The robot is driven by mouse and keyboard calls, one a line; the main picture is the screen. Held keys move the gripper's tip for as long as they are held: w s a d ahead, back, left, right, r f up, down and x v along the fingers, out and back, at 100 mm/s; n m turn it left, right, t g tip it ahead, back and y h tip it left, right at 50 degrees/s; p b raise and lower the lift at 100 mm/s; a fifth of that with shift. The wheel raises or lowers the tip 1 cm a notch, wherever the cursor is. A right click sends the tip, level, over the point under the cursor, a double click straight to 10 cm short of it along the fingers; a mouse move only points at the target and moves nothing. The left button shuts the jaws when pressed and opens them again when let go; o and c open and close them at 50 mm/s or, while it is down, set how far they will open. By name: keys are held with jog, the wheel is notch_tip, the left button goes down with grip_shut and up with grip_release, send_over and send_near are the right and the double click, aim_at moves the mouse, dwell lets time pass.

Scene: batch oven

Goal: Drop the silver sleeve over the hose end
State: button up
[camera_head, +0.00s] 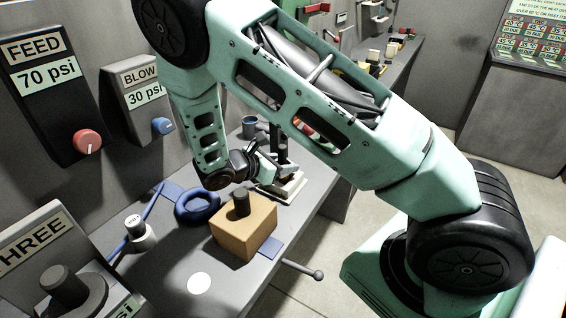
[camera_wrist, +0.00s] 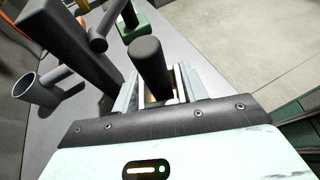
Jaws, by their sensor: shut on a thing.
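My gripper (camera_head: 262,163) is above the bench beside a black post, partly hidden by my own arm. In the wrist view its silver fingers (camera_wrist: 158,92) are shut on a dark grey round-ended cylinder (camera_wrist: 150,62). I cannot make out a silver sleeve for certain in either view. A blue hose (camera_head: 151,203) runs along the bench at the left, by a small white-topped fitting (camera_head: 134,226); I cannot tell which part is its end. A thick blue ring (camera_head: 197,206) lies to the right of the hose. The gripper is to the right of these, apart from them.
A cardboard-coloured block (camera_head: 240,235) with a dark peg (camera_head: 241,202) stands near the bench's front. The black post (camera_head: 281,143) rises from a pale base (camera_head: 285,188). A grey cup (camera_wrist: 38,87) is left of the post in the wrist view. A lever knob (camera_head: 318,275) sticks out in front.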

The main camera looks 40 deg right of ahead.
jog(key=shift+f, duration=0.15)
jog(key=o, duration=1.1)
jog(key=shift+c, duration=0.2)
jog(key=b+v, duration=0.3)
jog(key=v, duration=1.4)
jog(key=shift+a+b, duration=0.25)
jog(key=shift+b, duration=0.05)
